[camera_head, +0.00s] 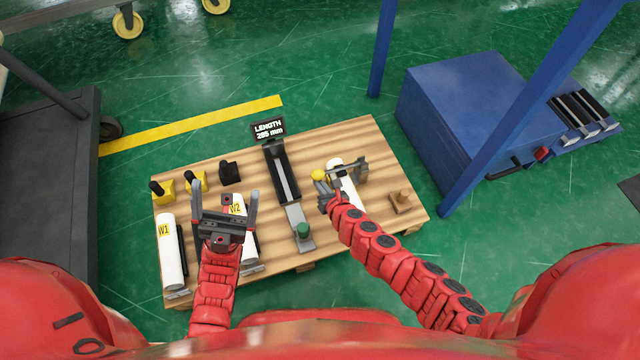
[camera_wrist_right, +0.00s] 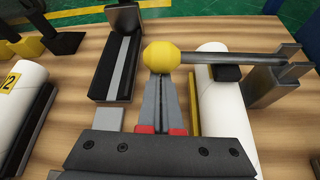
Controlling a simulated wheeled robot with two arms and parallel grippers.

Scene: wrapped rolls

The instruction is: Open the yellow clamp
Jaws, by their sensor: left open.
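The yellow clamp shows as a grey bar with a round yellow knob (camera_head: 318,174) at its left end. In the right wrist view the bar (camera_wrist_right: 225,58) lies level across a white roll (camera_wrist_right: 212,95), running from the yellow knob (camera_wrist_right: 161,57) to a grey bracket (camera_wrist_right: 275,82). My right gripper (camera_wrist_right: 163,90) has its fingers together, with the tips right at the knob. The knob hides the fingertips, so I cannot tell how firmly they touch it. My left gripper (camera_head: 224,200) is open and empty above the roll labelled W2 (camera_head: 248,250).
A wooden pallet (camera_head: 350,135) carries everything. Roll W1 (camera_head: 172,255) lies at the left, near yellow blocks (camera_head: 166,188) with black knobs. A black length gauge (camera_head: 283,175) stands mid-pallet. A wooden block (camera_head: 401,201) sits at the right. A blue post (camera_head: 455,190) rises beside the pallet.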

